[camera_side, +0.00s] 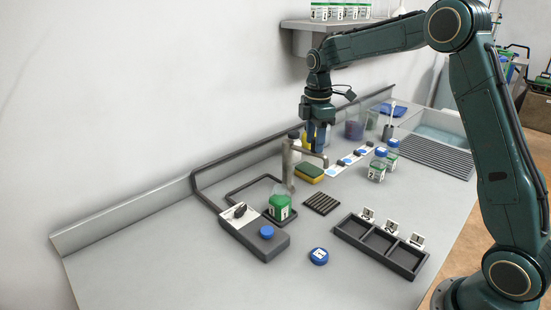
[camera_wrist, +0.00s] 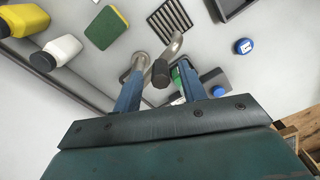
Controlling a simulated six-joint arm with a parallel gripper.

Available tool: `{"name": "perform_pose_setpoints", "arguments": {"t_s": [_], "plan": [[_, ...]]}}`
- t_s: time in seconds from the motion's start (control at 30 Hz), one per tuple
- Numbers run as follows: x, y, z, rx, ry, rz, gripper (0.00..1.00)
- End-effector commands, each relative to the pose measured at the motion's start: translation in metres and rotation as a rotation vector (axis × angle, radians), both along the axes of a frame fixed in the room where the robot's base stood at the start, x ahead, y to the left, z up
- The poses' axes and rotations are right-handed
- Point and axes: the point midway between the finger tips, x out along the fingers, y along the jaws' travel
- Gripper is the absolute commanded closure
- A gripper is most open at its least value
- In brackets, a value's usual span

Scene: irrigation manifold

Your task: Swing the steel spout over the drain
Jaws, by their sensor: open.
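The steel spout (camera_side: 309,154) stands on an upright post (camera_side: 288,167), and its arm points right in the side view. In the wrist view the curved spout (camera_wrist: 177,43) runs up past a dark cap (camera_wrist: 160,74). My gripper (camera_side: 318,150) is open and points down at the spout. In the wrist view my gripper (camera_wrist: 160,88) has the dark cap showing between its blue fingers; I cannot tell whether they reach down around it. The dark slatted drain (camera_side: 322,203) lies in front of the spout, and shows as a grille in the wrist view (camera_wrist: 170,20).
A green-labelled bottle (camera_side: 279,207) stands by the post. A yellow-green sponge (camera_side: 309,173) lies behind the drain. A switch box (camera_side: 258,232), a blue cap (camera_side: 318,256), a dark tray (camera_side: 380,246) and two blue-capped bottles (camera_side: 377,166) are around. The front-left counter is clear.

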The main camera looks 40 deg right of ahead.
Motion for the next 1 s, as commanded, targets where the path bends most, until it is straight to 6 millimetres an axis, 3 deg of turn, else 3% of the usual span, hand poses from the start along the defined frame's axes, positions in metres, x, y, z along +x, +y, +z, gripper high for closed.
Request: {"name": "perform_pose_setpoints", "arguments": {"t_s": [0.27,0.7,1.0], "plan": [[0.001,0.000,0.033,-0.001,-0.005,0.000,0.59],[0.001,-0.001,0.106,-0.001,-0.005,0.000,0.59],[0.000,-0.001,0.130,0.000,-0.003,-0.001,0.59]]}}
